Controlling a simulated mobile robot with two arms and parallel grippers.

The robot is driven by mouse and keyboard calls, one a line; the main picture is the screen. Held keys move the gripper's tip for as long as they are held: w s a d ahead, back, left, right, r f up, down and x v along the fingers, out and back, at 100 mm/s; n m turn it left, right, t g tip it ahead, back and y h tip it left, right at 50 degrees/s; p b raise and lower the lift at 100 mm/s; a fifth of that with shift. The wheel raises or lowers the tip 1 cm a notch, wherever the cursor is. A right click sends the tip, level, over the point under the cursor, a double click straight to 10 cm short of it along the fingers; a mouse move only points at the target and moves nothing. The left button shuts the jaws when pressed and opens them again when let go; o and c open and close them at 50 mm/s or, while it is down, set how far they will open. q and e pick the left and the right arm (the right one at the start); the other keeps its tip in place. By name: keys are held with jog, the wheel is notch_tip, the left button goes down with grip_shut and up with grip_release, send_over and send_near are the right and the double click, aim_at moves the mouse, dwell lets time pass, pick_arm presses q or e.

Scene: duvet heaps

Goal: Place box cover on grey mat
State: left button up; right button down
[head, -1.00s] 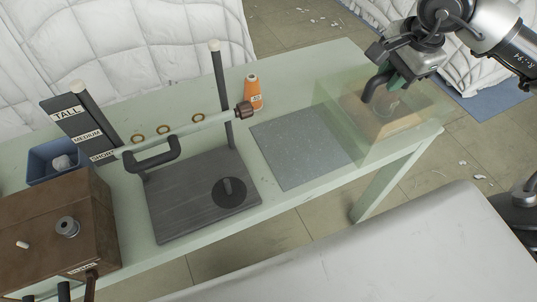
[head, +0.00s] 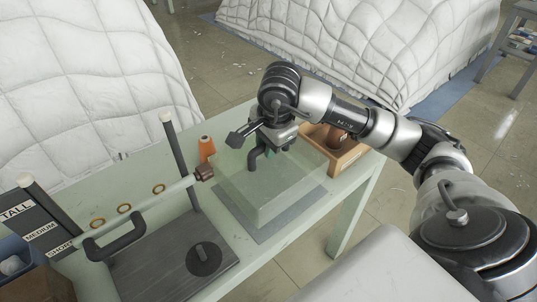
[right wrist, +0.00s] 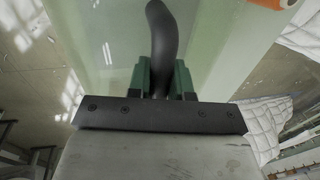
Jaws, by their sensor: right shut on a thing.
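The box cover (head: 240,190) is a clear, pale green box with a black curved handle (head: 254,160) on top. My right gripper (head: 268,150) is shut on that handle, and the right wrist view shows the handle (right wrist: 162,35) between the green fingers (right wrist: 164,78). The cover looks upright and is over the grey mat (head: 270,232), covering much of it. The mat's front edge and right side show. I cannot tell whether the cover's lower rim touches the mat. My left gripper is not in view.
A wooden tray (head: 347,160) with a brown item stands uncovered at the table's right end. An orange bottle (head: 206,148) and a dark stand (head: 165,262) with upright posts and a horizontal rod are close on the cover's left. White duvets lie behind the table.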

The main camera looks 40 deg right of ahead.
aim_at(275, 165)
jog(key=shift+f, duration=1.95)
jog(key=shift+f, duration=0.15)
jog(key=c, duration=1)
grip_release()
jog(key=r, duration=0.4)
jog(key=s+r, duration=0.1)
jog(key=r, duration=0.3)
jog(key=s+r, duration=0.1)
jog(key=r, duration=0.3)
jog(key=shift+s+d+r, duration=0.1)
jog(key=shift+s, duration=0.15)
